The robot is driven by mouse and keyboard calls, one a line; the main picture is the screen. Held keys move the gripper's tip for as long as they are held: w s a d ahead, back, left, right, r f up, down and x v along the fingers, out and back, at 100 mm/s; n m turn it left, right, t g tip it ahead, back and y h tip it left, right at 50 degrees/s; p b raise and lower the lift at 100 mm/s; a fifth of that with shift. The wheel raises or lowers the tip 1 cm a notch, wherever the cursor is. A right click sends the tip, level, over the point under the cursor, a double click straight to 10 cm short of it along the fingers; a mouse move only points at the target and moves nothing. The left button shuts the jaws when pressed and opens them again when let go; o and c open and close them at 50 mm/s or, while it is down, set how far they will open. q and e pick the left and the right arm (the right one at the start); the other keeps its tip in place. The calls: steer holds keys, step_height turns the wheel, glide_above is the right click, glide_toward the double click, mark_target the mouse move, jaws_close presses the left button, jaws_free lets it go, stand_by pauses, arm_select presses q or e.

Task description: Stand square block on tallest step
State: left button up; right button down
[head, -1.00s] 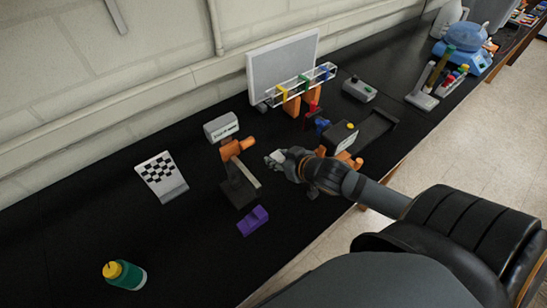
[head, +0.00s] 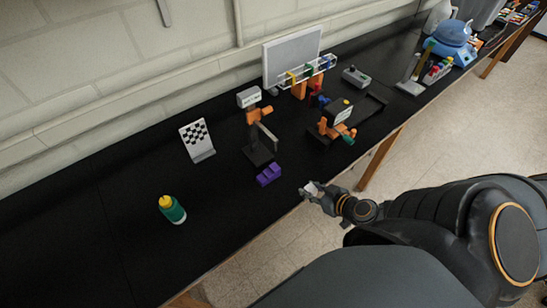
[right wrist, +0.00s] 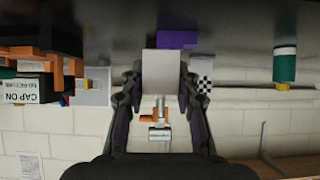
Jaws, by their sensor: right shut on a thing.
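A pale grey square block (right wrist: 163,70) is gripped between the fingers of my right gripper (right wrist: 160,88) in the right wrist view. In the head view my right gripper (head: 313,190) is at the table's front edge, and the block shows only as a small pale patch at its tip. The purple stepped piece (head: 268,175) sits on the black table, left of and a little behind the gripper, clear of it. In the right wrist view the purple piece (right wrist: 177,40) is partly hidden behind the block. My left gripper is not in view.
A grey-and-orange stand (head: 256,130) rises just behind the steps. A checkered board (head: 197,140) and a green bottle with a yellow cap (head: 172,209) are to the left. An orange-and-black fixture (head: 336,122) stands to the right. The black table (head: 100,215) is bare at front left.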

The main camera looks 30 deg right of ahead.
steer(key=w, duration=0.3)
steer(key=b, duration=1)
glide_above(275, 166)
steer(key=shift+s+d, duration=0.15)
steer(key=shift+s, duration=0.15)
steer(key=shift+w, duration=0.2)
steer(key=shift+a+r, duration=0.15)
steer(key=shift+a, duration=0.05)
step_height(275, 166, down, 4)
steer(key=shift+d+r, duration=0.1)
steer(key=shift+r, duration=0.15)
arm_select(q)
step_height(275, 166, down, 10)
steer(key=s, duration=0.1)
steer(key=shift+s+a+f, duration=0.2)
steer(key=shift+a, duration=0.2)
